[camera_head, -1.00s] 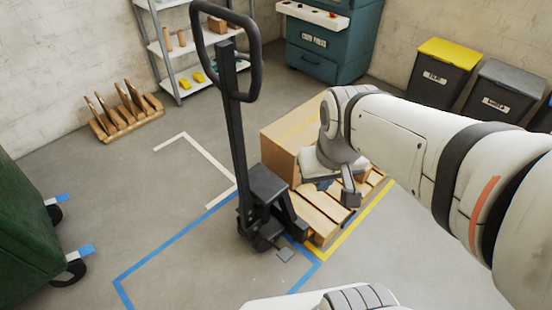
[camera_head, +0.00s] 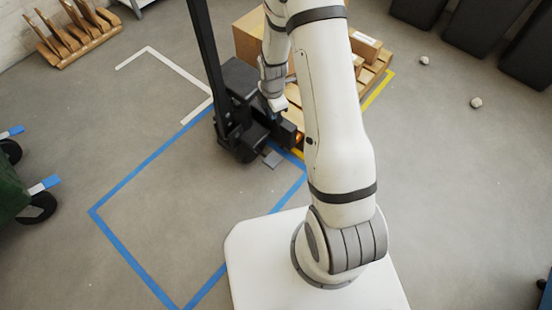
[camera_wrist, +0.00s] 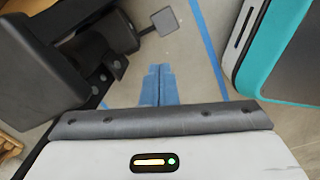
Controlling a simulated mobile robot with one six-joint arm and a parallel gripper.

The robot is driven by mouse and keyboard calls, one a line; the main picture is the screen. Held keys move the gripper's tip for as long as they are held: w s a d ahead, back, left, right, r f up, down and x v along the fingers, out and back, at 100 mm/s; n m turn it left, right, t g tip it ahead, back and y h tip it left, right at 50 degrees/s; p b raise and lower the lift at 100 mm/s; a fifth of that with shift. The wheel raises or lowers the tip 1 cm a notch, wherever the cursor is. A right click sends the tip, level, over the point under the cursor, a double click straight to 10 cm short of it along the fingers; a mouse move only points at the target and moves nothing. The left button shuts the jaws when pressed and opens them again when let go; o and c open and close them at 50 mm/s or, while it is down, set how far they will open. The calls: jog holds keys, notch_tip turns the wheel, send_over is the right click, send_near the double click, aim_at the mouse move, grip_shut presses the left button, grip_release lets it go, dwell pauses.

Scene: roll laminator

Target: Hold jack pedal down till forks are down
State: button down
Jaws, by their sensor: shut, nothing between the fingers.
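The pallet jack (camera_head: 240,90) stands at the left end of the wooden pallet (camera_head: 376,72), its black handle column upright. Its pedal, a small grey plate (camera_head: 272,158), sits low at the jack's near side. The pedal also shows at the top of the wrist view (camera_wrist: 168,20). My gripper's blue fingers (camera_wrist: 157,85) are shut together and empty. In the wrist view they are apart from the pedal, which lies beyond their tips. In the head view my wrist hangs over the jack's near right side and the fingertips cannot be made out. The forks are hidden.
Cartons (camera_head: 262,40) sit on the pallet, partly behind my arm. Blue floor tape (camera_head: 140,178) marks a bare floor area left of my base. A green wheeled cart (camera_head: 12,190) is at the left edge. Dark bins (camera_head: 480,35) stand at the back right.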

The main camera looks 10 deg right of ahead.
aim_at(274, 160)
notch_tip(274, 160, down, 15)
jog(key=n+b, duration=0.3)
jog(key=n, duration=0.1)
jog(key=shift+s+n, duration=0.15)
jog(key=shift+n, duration=0.15)
notch_tip(274, 160, down, 14)
jog(key=b, duration=0.5)
